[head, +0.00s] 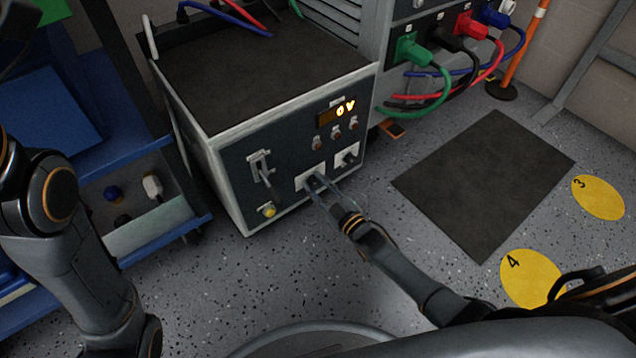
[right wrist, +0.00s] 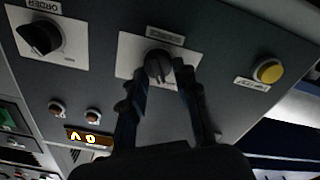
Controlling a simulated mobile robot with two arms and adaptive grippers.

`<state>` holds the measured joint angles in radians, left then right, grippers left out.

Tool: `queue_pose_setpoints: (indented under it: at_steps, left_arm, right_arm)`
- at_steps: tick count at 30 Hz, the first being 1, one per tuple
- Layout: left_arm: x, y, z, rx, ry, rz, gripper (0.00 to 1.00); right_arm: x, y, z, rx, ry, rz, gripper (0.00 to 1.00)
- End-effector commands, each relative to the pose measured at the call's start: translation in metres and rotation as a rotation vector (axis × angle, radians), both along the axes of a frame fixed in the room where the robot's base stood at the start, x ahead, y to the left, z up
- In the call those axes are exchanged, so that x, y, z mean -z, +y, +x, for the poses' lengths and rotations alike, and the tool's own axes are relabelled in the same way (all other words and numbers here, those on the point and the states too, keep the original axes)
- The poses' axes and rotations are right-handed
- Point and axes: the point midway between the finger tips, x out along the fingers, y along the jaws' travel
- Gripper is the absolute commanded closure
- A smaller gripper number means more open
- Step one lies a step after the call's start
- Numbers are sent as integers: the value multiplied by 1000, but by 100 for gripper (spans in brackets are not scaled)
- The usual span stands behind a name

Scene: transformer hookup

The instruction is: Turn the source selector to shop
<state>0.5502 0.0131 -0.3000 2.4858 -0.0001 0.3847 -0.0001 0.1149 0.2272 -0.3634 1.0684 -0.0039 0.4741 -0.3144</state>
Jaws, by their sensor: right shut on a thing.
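The transformer cabinet (head: 290,145) is a dark-fronted box with a light frame.
The lit display (head: 345,108) reads 0 V. A lever (head: 264,172) and a yellow button (head: 269,211) are left of the gripped knob. A blue shelf (head: 150,238) stands at left. Coloured cables (head: 440,95) hang behind right.

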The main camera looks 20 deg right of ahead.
Motion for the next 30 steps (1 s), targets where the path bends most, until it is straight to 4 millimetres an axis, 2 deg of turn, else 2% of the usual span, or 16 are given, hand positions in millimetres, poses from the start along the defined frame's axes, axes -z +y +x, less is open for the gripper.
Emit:
queue_pose_setpoints:
  at_steps: [9, 25, 26, 29, 30]
  left_arm:
    - [-1, 0, 0, 2, 0, -2, 100]
    - [2, 0, 5, 2, 16, 0, 100]
    - [2, 0, 5, 2, 16, 0, 100]
    - [2, 0, 5, 0, 16, 1, 100]
    - [2, 0, 5, 0, 16, 1, 100]
  right_arm:
    - [1, 2, -1, -1, -40, -112, 100]
    - [2, 2, -1, -2, -48, -136, 100]
    - [2, 2, -1, -2, -48, -136, 68]
    - [2, 2, -1, -2, -48, -135, 47]
    - [1, 2, -1, -1, -48, -135, 46]
